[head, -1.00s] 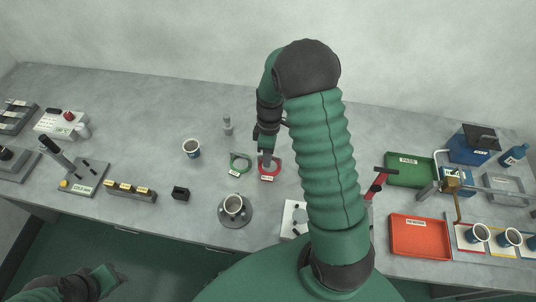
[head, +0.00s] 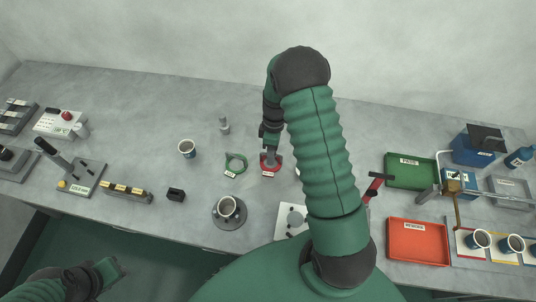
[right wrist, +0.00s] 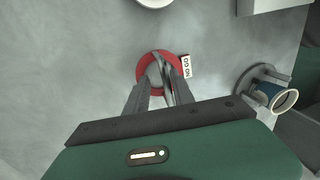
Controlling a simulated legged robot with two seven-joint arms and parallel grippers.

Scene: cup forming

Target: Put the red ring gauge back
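The red ring gauge (head: 270,165), with a white tag reading "NO GO", is on or just above the bench near the middle; I cannot tell whether it touches. It also shows in the right wrist view (right wrist: 142,70). My right gripper (head: 270,152) reaches down onto it. In the right wrist view its fingers (right wrist: 161,72) close together within the ring's outline and appear shut on the gauge. A green ring gauge (head: 235,164) lies just left of it in the head view. My left gripper (head: 110,270) is low at the left, off the bench; its fingers are unclear.
A cup in a round grey holder (head: 228,212) stands in front. A cup (head: 187,148) and a small grey post (head: 224,126) stand left and behind. A red tray (head: 419,241) and green tray (head: 411,171) are at the right. My right arm hides bench behind it.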

